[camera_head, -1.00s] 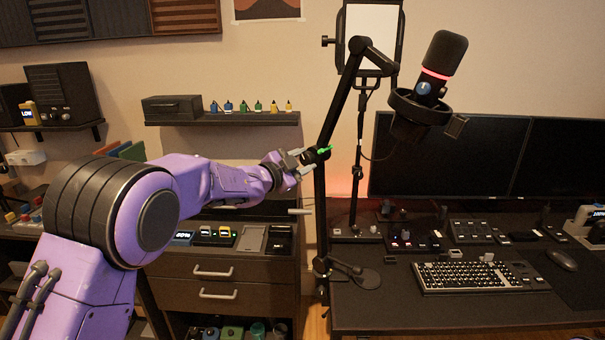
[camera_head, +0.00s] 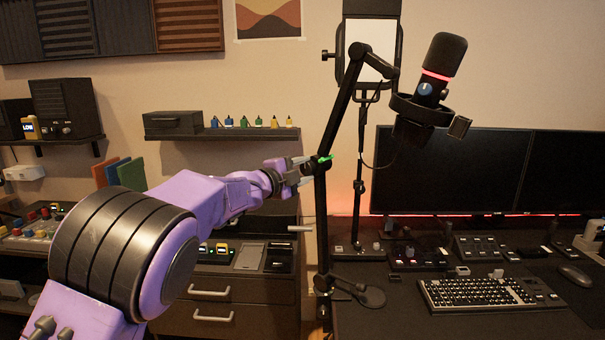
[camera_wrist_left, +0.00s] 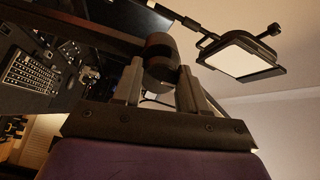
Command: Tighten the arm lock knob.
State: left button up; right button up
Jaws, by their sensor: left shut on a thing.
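The black microphone arm (camera_head: 337,118) rises beside the desk and bends at an upper joint, with the microphone (camera_head: 438,70) hanging at its right end. The arm lock knob (camera_wrist_left: 161,60) is a dark round knob on the arm, seen between the fingertips in the left wrist view. My left gripper (camera_head: 303,166) reaches in from the left at the arm's lower joint; it also shows in the left wrist view (camera_wrist_left: 160,82). Its fingers are shut on the knob. A small green mark shows at the joint. In the head view the fingers largely hide the knob. My right gripper is not in view.
The desk holds a keyboard (camera_head: 488,294), a mouse (camera_head: 574,276) and two monitors (camera_head: 450,172). A lamp panel (camera_head: 368,50) stands behind the microphone arm. A wall shelf (camera_head: 222,135) and a drawer cabinet (camera_head: 225,290) are on the left.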

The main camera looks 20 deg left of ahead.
pick_arm(q)
jog(key=shift+f, duration=0.1)
jog(key=o, duration=1.1)
jog(key=shift+c, duration=0.2)
jog(key=b+v, duration=0.3)
jog(key=v, duration=0.7)
jog(key=shift+s, duration=0.25)
jog(key=shift+a, duration=0.1)
